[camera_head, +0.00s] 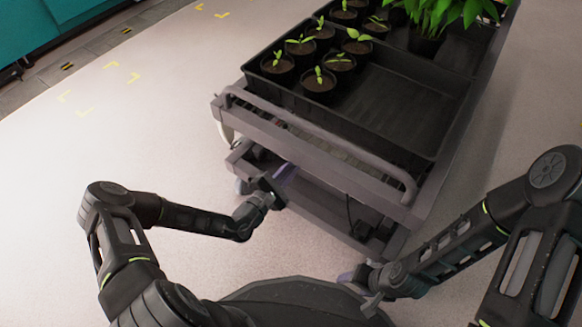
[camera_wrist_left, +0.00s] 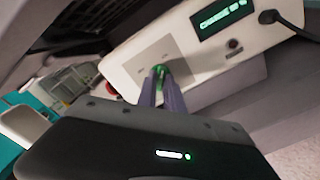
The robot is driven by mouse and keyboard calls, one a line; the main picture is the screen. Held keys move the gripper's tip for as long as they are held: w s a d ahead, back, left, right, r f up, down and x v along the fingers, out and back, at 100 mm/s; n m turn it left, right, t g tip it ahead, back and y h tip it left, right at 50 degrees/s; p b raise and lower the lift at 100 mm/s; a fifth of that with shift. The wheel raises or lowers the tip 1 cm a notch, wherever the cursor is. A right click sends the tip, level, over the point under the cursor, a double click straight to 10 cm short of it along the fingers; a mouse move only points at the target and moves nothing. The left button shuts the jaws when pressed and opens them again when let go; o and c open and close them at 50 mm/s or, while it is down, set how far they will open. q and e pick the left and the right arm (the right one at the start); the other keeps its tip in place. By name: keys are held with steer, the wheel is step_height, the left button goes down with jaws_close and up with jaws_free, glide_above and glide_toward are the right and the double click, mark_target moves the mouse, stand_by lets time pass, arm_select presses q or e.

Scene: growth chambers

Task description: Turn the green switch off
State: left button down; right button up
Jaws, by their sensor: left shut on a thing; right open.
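The green switch (camera_wrist_left: 161,77) is on a pale panel (camera_wrist_left: 205,45) in the left wrist view. The purple fingers of my left gripper (camera_wrist_left: 163,88) reach it and are shut on it, covering part of it. Which way the switch is turned cannot be told. In the head view my left gripper (camera_head: 283,178) reaches low at the near end of the cart, and the switch is hidden there. My right gripper (camera_head: 362,280) is open and empty, low in front of the cart's near right corner.
The grey cart (camera_head: 330,172) carries a black tray (camera_head: 400,110) with several potted seedlings (camera_head: 318,80) and a leafy plant (camera_head: 440,15). A handle bar crosses its near end. The panel has a lit green display (camera_wrist_left: 222,18) and a plugged black cable (camera_wrist_left: 290,20). Floor at left is clear.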

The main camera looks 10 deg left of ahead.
arm_select(q)
steer(key=n+p, duration=0.7)
steer(key=n, duration=1)
steer(key=shift+d+f+n, duration=0.1)
steer(key=shift+n, duration=0.3)
stand_by(0.4)
steer(key=c, duration=1.5)
jaws_free()
steer(key=shift+s, duration=0.1)
